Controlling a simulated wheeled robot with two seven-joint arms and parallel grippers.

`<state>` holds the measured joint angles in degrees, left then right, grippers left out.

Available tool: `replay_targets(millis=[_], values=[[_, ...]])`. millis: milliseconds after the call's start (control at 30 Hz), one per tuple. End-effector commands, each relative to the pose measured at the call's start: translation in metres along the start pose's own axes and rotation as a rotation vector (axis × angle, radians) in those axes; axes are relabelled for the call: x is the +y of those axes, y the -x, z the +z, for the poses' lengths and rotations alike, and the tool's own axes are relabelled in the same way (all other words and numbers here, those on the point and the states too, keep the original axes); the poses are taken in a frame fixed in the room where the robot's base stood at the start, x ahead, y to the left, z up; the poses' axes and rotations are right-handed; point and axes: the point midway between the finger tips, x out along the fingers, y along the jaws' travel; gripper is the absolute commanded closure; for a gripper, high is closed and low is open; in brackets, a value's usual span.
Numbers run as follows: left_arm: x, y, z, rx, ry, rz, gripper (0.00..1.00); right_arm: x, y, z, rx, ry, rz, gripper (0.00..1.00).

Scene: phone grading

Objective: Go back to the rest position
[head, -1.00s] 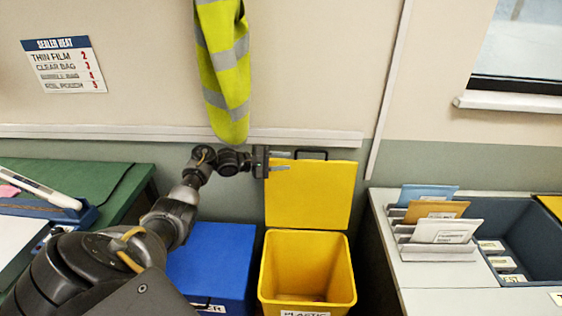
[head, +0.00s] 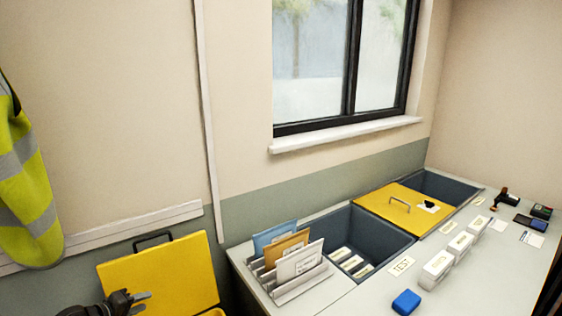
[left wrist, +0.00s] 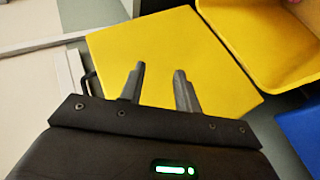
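My left gripper (head: 139,302) is at the bottom left of the head view, in front of the raised yellow bin lid (head: 165,278). In the left wrist view its two fingers (left wrist: 158,85) stand apart with nothing between them. The yellow lid (left wrist: 205,60) lies beyond the fingertips, and I cannot tell whether they touch it. The lid's dark handle shows at its top edge in the head view. My right gripper is in neither view.
The open yellow bin (left wrist: 265,35) and a blue bin (left wrist: 302,135) show in the left wrist view. In the head view, a light worktop (head: 375,293) holds an envelope rack (head: 300,280), a grey tray, a yellow handled lid (head: 380,207), white boxes and a blue block (head: 406,302).

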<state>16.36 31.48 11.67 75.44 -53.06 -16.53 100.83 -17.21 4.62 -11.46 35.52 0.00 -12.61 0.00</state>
Motion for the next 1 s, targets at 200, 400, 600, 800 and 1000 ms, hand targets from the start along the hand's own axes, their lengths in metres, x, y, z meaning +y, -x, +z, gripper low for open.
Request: replay_targets(millis=[200, 400, 600, 800, 1000], values=[[-0.067, 0.023, 0.159, 0.005, -0.649, -0.352, 0.67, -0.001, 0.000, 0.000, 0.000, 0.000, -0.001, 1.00], [-0.082, 0.091, 0.254, -0.141, -0.914, -0.543, 0.67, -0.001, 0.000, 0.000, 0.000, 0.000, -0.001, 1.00], [-0.082, 0.144, 0.306, -0.288, -1.005, -0.608, 0.67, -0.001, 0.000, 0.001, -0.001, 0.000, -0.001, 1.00], [-0.080, 0.186, 0.342, -0.420, -1.051, -0.626, 0.67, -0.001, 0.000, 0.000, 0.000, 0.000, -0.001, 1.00], [-0.079, 0.213, 0.367, -0.524, -1.069, -0.622, 0.67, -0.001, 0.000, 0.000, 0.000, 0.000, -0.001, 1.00]])
